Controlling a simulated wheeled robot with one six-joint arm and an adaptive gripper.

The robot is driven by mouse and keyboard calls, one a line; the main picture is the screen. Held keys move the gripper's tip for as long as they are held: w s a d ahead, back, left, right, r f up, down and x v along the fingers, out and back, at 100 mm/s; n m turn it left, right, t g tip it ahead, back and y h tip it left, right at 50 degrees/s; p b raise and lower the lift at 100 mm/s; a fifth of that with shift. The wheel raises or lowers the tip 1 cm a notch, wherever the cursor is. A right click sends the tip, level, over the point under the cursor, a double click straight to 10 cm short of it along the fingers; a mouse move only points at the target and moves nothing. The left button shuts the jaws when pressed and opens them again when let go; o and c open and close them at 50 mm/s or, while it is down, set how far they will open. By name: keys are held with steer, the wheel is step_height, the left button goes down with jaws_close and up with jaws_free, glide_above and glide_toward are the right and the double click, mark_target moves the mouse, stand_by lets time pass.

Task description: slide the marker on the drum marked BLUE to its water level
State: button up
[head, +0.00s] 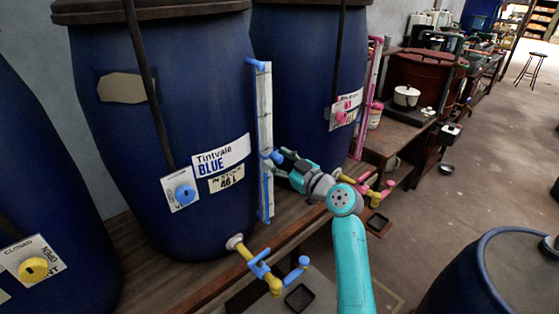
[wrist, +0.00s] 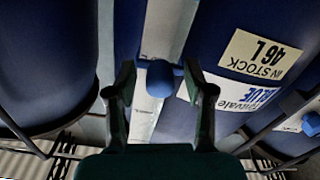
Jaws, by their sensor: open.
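The drum marked BLUE (head: 165,120) is a large dark blue barrel with a "Tintvale BLUE" label (head: 221,156) and an "IN STOCK 46 L" card. A white gauge board (head: 265,110) stands upright on its right side, with a blue strip along its lower part; I cannot make out the exact water level. The marker (head: 276,157) is a blue knob on this board, around mid-height. My gripper (head: 284,163) is open at the marker. In the wrist view the marker (wrist: 160,79) lies between the open fingers of my gripper (wrist: 159,84), with gaps on both sides.
A yellow tap with blue handles (head: 262,268) juts from the drum's foot. Another blue drum (head: 308,90) with pink fittings stands to the right, and one with a yellow knob (head: 34,269) at the left. The floor (head: 470,180) at right is mostly clear.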

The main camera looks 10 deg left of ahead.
mark_target(267, 171)
jaws_close()
step_height(267, 171, down, 7)
steer(key=shift+f, duration=0.1)
stand_by(0.3)
jaws_free()
steer(key=shift+s+d, duration=0.1)
steer(key=v, duration=1.1)
steer(key=shift+s+d, duration=0.3)
